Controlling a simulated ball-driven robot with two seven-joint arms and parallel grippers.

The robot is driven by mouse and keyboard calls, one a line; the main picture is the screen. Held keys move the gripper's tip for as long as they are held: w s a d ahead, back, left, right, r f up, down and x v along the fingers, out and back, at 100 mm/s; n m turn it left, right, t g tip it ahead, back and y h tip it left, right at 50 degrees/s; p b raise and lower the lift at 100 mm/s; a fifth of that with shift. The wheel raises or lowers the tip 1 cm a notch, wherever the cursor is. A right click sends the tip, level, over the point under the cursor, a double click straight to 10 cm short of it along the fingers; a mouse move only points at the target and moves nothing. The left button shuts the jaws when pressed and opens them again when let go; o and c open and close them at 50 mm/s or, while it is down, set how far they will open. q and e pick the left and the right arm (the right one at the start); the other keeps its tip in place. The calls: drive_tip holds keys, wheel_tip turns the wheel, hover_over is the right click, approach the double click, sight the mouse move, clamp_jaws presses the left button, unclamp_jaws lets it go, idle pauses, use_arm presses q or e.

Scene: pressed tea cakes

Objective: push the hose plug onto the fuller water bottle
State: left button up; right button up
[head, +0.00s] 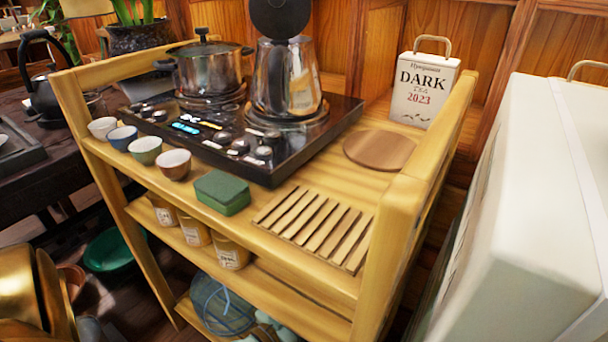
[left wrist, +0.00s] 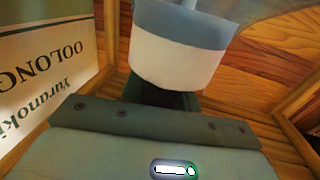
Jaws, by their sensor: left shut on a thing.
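In the left wrist view, my left gripper (left wrist: 165,97) is shut on a white cylindrical piece with a blue-grey band and a pale tube, which looks like the hose plug (left wrist: 178,55). The piece hides the fingertips. Neither gripper can be made out in the head view. No water bottle can be clearly recognised. A rounded blue object with a light blue tube (head: 222,305) sits low on the cart, partly cut off by the frame; I cannot tell what it is.
A wooden cart (head: 285,285) carries a stove with a pot (head: 205,72) and kettle (head: 285,85), several cups, a green box (head: 222,192), a slatted rack (head: 315,225) and a tea tin (head: 424,90). A large white body (head: 530,200) stands at right. An Oolong label (left wrist: 45,70) shows in the wrist view.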

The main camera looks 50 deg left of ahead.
use_arm(q)
drive_tip(key=shift+f+b, duration=0.3)
drive_tip(key=shift+f, duration=0.1)
use_arm(e)
drive_tip(key=shift+s+f, duration=0.1)
drive_tip(key=shift+f, duration=0.25)
use_arm(q)
drive_tip(key=o, duration=1.1)
drive_tip(key=shift+c, duration=0.2)
drive_tip(key=shift+s+r+p, duration=0.1)
drive_tip(key=shift+s+p, duration=0.25)
drive_tip(key=shift+s, duration=0.2)
drive_tip(key=s+d+p, duration=0.1)
drive_tip(key=s+p, duration=0.3)
drive_tip(key=s, duration=1.1)
drive_tip(key=shift+d+p, duration=0.15)
drive_tip(key=shift+p, duration=0.25)
use_arm(e)
drive_tip(key=s+d+f+n+g+h, duration=0.1)
drive_tip(key=s+d+g+h, duration=0.1)
drive_tip(key=s+d, duration=0.4)
drive_tip(key=shift+s+d+g+h, duration=0.35)
drive_tip(key=shift+d+g+h, duration=0.1)
drive_tip(key=shift+g, duration=0.15)
use_arm(q)
drive_tip(key=shift+s, duration=0.1)
use_arm(e)
drive_tip(key=shift+f, duration=0.15)
